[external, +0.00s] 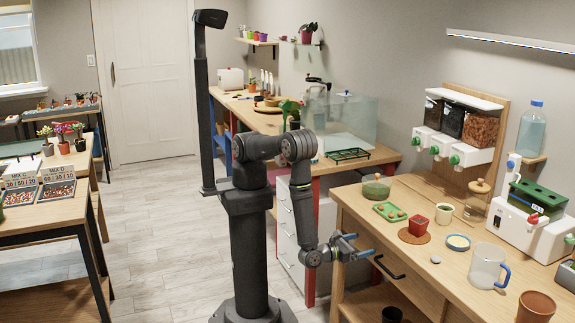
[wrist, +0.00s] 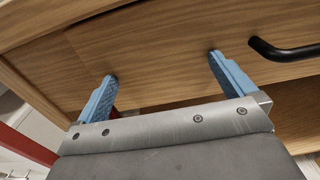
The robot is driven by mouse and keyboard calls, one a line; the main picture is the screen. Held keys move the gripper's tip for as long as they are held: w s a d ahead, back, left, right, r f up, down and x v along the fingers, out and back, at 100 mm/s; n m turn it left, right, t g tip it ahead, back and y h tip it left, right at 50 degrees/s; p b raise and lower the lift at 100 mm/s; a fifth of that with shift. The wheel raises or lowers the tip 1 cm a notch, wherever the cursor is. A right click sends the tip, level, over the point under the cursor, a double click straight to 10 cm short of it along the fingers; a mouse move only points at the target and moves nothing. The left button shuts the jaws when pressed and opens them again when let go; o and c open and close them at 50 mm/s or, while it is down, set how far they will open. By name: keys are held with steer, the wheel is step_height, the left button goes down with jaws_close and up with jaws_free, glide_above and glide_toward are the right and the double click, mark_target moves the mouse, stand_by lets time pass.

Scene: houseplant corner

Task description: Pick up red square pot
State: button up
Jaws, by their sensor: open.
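The red square pot (external: 418,225) stands upright on the right-hand wooden workbench, on or at the edge of a round brown mat (external: 414,237). My gripper (external: 366,244) is in front of the bench's front edge, to the left of the pot and apart from it. Its two blue fingers are spread with nothing between them. In the wrist view my gripper (wrist: 162,70) is also open, facing the wooden front of the bench. The pot does not show in the wrist view.
Near the pot are a green tray (external: 390,212), a cream cup (external: 444,213), a blue-rimmed dish (external: 458,243) and a glass mug (external: 486,266). A green bowl (external: 376,190) stands farther back. A dark drawer handle (wrist: 285,50) is close to my right finger in the wrist view.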

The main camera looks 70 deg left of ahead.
steer(key=c, duration=0.5)
